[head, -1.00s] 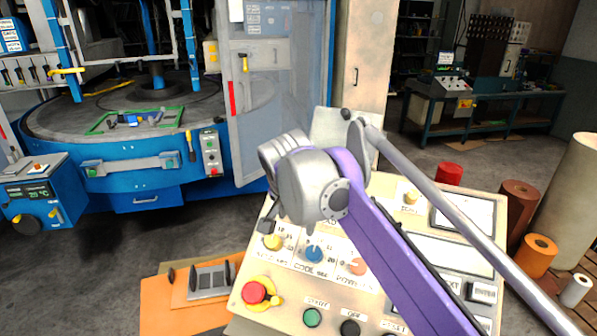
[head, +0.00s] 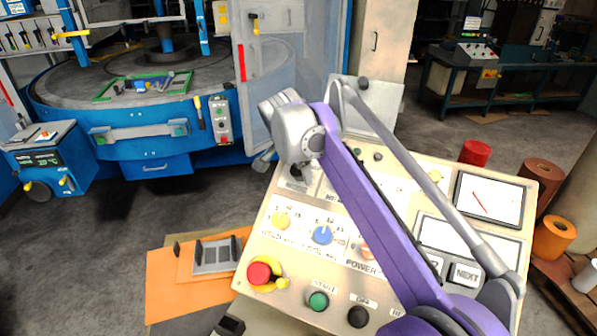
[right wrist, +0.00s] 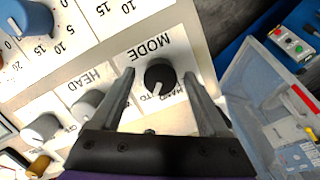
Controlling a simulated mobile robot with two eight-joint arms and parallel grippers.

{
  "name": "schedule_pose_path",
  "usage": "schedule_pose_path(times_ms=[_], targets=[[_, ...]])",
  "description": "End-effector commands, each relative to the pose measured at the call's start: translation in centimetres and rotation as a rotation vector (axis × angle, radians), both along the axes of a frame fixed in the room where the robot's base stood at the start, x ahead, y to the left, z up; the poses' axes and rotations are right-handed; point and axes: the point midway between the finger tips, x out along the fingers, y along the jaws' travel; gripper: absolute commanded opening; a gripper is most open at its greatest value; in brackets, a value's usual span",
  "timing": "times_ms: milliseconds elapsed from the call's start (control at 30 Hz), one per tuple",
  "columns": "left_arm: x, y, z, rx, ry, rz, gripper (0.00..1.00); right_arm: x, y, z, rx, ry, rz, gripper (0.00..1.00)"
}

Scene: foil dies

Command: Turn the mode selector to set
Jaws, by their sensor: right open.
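The mode selector is a round black knob (right wrist: 158,75) on the cream panel, beside the printed word MODE. A white mark shows on its lower edge in the right wrist view. The position labels around it are partly covered, and I cannot read one as set. My right gripper (right wrist: 158,72) is open, with one finger on each side of the knob in that view; I cannot tell whether they touch it. In the head view my right gripper (head: 282,168) is over the panel's upper left corner, largely hiding the selector. My left gripper is not in view.
An open machine door (head: 290,80) stands behind the panel.

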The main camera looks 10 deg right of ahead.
Motion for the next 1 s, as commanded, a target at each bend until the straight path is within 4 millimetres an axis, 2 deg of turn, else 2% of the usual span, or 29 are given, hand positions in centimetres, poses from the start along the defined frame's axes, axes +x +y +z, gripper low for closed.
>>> schedule_pose_path(times_ms=[133, 433, 833, 867, 1000], targets=[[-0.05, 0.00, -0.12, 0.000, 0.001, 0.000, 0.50, 0.41, -0.24, -0.88, 0.000, 0.000, 0.000, 0.78], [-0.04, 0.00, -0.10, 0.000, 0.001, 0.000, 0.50, 0.48, -0.27, -0.99, 0.000, 0.000, 0.001, 0.76], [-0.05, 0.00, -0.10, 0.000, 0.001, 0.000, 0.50, 0.46, -0.25, -0.98, 0.000, 0.000, 0.001, 0.04], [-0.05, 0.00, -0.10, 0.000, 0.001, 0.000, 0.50, 0.46, -0.25, -0.98, 0.000, 0.000, 0.001, 0.00], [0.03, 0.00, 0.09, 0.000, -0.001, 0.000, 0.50, 0.50, -0.24, -0.91, -0.007, 0.005, 0.013, 0.00]])
